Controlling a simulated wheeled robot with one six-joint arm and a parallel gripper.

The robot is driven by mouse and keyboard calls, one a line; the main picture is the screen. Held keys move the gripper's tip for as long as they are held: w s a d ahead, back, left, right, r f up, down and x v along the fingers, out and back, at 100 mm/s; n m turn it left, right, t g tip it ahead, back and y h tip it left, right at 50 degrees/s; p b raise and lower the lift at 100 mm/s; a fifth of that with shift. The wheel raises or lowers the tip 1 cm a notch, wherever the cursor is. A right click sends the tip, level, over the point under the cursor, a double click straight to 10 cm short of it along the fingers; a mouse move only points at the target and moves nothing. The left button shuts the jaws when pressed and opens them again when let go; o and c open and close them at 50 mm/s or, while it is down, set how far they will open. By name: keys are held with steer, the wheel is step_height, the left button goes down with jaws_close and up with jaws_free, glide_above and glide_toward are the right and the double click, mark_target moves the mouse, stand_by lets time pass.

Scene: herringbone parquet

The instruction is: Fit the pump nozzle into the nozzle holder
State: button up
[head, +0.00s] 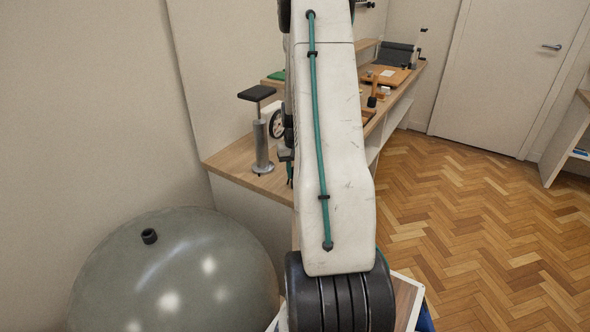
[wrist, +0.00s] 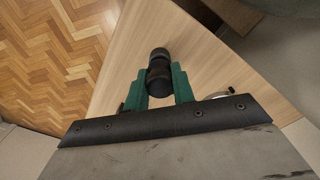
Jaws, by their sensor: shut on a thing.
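My gripper (wrist: 160,80) has green fingers and is shut on a black, rounded piece, which I take to be the pump nozzle (wrist: 159,53). The nozzle's end points away from the wrist, over pale wood. In the head view my arm hides most of the gripper. A grey metal pump (head: 262,148) with a flat black handle (head: 257,93) stands upright on the bench, just left of my arm. I cannot pick out the nozzle holder in either view. A small pale curved part (wrist: 222,93) shows beside the right finger, partly hidden by the gripper body.
The wooden bench (head: 225,162) runs back behind my arm, with a white-rimmed round object (head: 275,121) and a brown board (head: 384,77) on it. A large grey-green ball (head: 175,275) stands at the lower left. The parquet floor (head: 460,215) at right is clear.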

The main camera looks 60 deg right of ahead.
steer(key=shift+f, duration=0.65)
steer(key=o, duration=1)
steer(key=shift+o, duration=0.2)
steer(key=shift+r, duration=0.15)
step_height(320, 180, up, 8)
steer(key=shift+f, duration=0.2)
steer(key=s+a+r+n, duration=0.3)
steer(key=s+a+r, duration=0.2)
steer(key=a, duration=0.9)
steer(key=s+a+r+n+t, duration=0.1)
steer(key=s+a+r+n, duration=0.2)
steer(key=a, duration=1.2)
steer(key=s+a+r+n, duration=0.3)
steer(key=s+a+r, duration=0.4)
steer(key=a+r, duration=0.5)
steer(key=a, duration=0.2)
steer(key=shift+s+a, duration=0.25)
steer(key=shift+a, duration=0.15)
